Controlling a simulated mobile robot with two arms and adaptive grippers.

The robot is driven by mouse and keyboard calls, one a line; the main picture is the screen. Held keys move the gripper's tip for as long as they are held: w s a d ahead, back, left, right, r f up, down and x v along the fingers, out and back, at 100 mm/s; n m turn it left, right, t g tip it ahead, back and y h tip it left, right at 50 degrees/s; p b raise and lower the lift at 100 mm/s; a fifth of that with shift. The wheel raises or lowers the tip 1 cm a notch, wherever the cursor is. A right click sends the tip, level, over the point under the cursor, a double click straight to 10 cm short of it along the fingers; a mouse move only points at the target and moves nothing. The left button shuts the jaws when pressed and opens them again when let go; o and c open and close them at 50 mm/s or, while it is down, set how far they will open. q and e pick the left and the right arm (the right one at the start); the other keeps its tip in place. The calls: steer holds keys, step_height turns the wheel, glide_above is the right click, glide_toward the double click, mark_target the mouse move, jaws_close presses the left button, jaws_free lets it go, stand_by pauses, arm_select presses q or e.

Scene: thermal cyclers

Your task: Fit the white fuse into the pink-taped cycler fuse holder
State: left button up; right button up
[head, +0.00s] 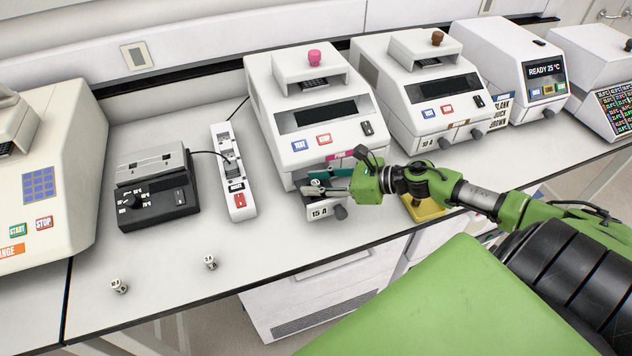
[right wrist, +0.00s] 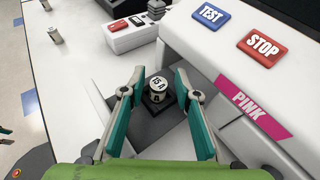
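The pink-taped cycler (head: 315,130) stands at the middle of the bench, with its PINK label (right wrist: 252,105) in the right wrist view. Its open fuse holder (head: 322,205), marked 15 A, juts from the front. A white-topped fuse (right wrist: 161,90) marked 15 A stands upright in or on the holder's dark square seat (right wrist: 157,107); how deep it sits I cannot tell. My right gripper (right wrist: 160,75) is open, its teal fingers on either side of the fuse with gaps showing. It also shows over the holder in the head view (head: 318,182).
Two loose fuses (head: 119,286) (head: 210,262) stand on the bench at the left. A yellow tray (head: 425,210) lies under my right arm. The front left bench is mostly clear.

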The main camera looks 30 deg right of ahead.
steer(key=shift+s+f, duration=0.1)
steer(key=shift+f, duration=0.15)
steer(key=shift+r+p, duration=0.35)
steer(key=shift+p, duration=0.1)
steer(key=shift+s+d+f, duration=0.1)
steer(key=shift+d+f, duration=0.05)
steer(key=b+v, duration=0.1)
steer(key=v, duration=1)
steer(key=shift+d+r+b, duration=0.15)
steer(key=shift+r+b, duration=0.25)
steer(key=shift+r, duration=0.15)
steer(key=shift+s, duration=0.15)
